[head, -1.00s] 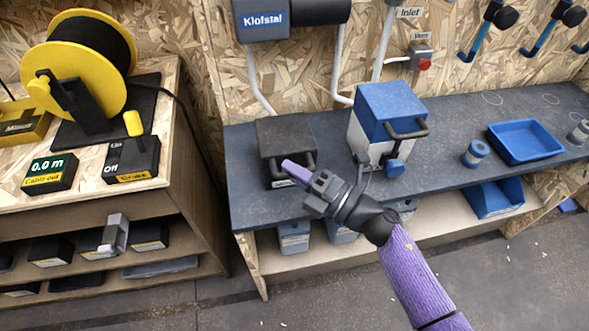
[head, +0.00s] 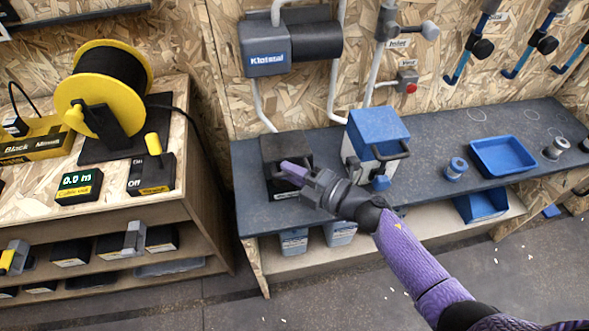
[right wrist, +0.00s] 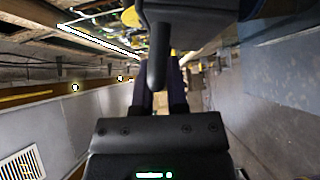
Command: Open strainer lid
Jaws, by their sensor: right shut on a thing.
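A black box (head: 285,148) with a dark bar handle (head: 306,163) at its front stands on the left part of the grey bench. My right gripper (head: 291,171) is at the front of this box, its fingers pointing left and closed on the handle. In the right wrist view the dark handle (right wrist: 157,60) comes down between the two fingers (right wrist: 160,90). The lid looks down, though the arm hides part of the front. A box with a blue lid (head: 378,127) and its own dark handle stands to the right. Neither box has a readable strainer label. My left gripper is out of view.
On the grey bench (head: 440,150) are a blue tray (head: 503,155) and small round containers (head: 455,168). Pipes and the Klofstal unit (head: 265,50) hang above. A wooden cabinet (head: 205,225) with a yellow reel (head: 100,90) stands left.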

